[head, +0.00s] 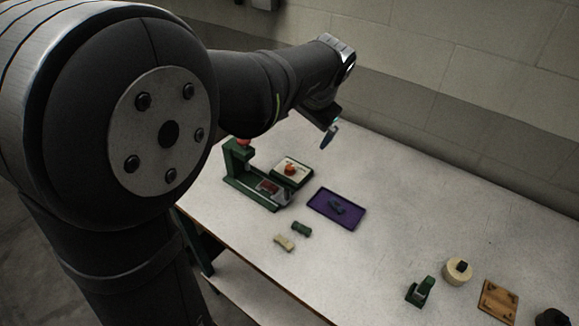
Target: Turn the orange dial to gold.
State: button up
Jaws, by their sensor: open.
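The orange dial (290,170) sits on a cream-faced panel with a dark green base (301,178), on the table near the green press. Its colour marks and pointer are too small to read. My gripper (331,134) is above and to the right of the dial in the picture, well off the table and apart from the dial. It is open, and nothing shows between its fingers. Part of the gripper is dark and hard to make out.
The green press (240,174) stands left of the dial. A purple tray (352,221) with a dark part is right of it. A green block (301,229) and cream block (284,242) lie in front. A green holder (420,292), round cream piece (457,273) and wooden board (497,301) stand right.

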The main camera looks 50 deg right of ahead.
jog(key=shift+v, duration=0.9)
